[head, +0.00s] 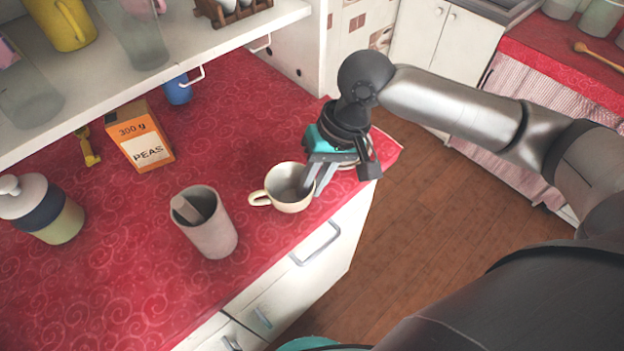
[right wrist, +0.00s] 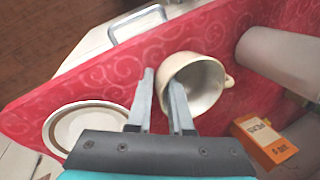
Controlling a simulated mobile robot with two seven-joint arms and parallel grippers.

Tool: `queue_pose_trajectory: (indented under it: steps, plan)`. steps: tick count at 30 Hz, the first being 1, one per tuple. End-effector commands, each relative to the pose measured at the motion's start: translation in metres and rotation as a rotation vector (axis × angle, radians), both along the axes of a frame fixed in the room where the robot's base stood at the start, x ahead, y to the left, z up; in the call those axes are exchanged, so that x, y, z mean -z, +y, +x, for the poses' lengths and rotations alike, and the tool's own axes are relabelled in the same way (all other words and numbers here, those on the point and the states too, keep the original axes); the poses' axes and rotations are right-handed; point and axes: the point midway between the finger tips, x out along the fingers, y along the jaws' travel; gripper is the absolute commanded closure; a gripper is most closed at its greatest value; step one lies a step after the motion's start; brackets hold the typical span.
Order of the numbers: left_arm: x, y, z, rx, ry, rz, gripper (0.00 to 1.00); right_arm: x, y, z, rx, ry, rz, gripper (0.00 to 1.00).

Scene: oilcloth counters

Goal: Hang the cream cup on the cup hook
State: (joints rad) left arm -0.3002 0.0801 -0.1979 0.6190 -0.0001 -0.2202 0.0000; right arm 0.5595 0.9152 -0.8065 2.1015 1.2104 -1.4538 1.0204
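The cream cup (head: 290,197) stands upright on the red counter near its front edge, handle to the left. It also shows in the right wrist view (right wrist: 208,80), handle to the right. My right gripper (head: 318,178) is at the cup's right side. In the right wrist view its fingers (right wrist: 162,80) are apart, one over the cup's mouth and the other outside the rim. The wall between them does not look clamped. White hooks (head: 190,78) (head: 262,46) hang under the shelf's edge; I cannot tell which is the cup hook. My left gripper is out of view.
A grey-pink tumbler (head: 212,235) stands left of the cup. Behind are a peas box (head: 140,137), a lidded jar (head: 58,215) and a blue cup (head: 178,92) by a hook. A plate (right wrist: 85,122) lies beside my gripper. The shelf (head: 190,45) overhangs the counter.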

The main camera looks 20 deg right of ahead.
Motion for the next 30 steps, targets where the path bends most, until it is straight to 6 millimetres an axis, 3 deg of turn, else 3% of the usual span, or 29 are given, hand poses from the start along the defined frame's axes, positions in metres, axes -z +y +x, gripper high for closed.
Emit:
queue_pose_trajectory:
  steps: [6,16,30]
  plan:
    - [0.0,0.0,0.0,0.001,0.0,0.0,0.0,0.0,0.0,0.0,0.0,-0.001,0.0,0.56]
    - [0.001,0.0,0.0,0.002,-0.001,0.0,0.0,-0.005,-0.001,0.001,0.0,-0.004,0.0,0.56]
    - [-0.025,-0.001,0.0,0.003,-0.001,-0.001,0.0,-0.092,-0.03,-0.001,0.001,-0.004,0.0,0.56]
